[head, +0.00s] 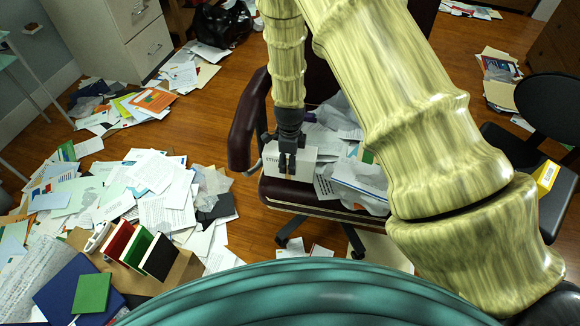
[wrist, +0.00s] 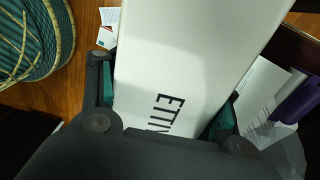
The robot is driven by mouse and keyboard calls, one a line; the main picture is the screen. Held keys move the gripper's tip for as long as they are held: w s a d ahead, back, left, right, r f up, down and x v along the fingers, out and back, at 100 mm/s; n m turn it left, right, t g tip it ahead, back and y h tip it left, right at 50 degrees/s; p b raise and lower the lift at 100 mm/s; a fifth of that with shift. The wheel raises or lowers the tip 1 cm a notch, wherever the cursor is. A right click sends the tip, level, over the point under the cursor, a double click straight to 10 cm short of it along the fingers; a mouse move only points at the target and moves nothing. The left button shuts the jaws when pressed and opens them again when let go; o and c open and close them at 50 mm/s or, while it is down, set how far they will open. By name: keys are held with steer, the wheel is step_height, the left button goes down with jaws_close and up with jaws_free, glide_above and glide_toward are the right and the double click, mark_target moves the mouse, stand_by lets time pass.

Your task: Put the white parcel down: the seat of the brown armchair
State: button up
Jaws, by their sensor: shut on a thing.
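The white parcel (head: 303,160) is in my gripper (head: 288,160), with part of its dark lettering showing. In the wrist view the parcel (wrist: 190,60) fills the middle, between the two fingers of my gripper (wrist: 165,130). The brown armchair (head: 245,125) stands in the middle of the head view, partly hidden by my arm. The parcel is over the front left part of its seat (head: 285,192). I cannot tell whether the parcel touches the seat. Papers (head: 355,175) lie on the seat to the right of the parcel.
Loose papers (head: 150,190) cover much of the floor at left. A file cabinet (head: 115,35) stands at the back left. A black chair (head: 550,105) with a yellow box (head: 546,178) is at right. A black bag (head: 222,25) lies behind the armchair.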

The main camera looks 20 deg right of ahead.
steer(key=shift+f, duration=2.05)
steer(key=shift+f, duration=0.1)
steer(key=o, duration=1.8)
steer(key=shift+o, duration=0.2)
step_height(320, 180, up, 12)
steer(key=shift+r, duration=0.1)
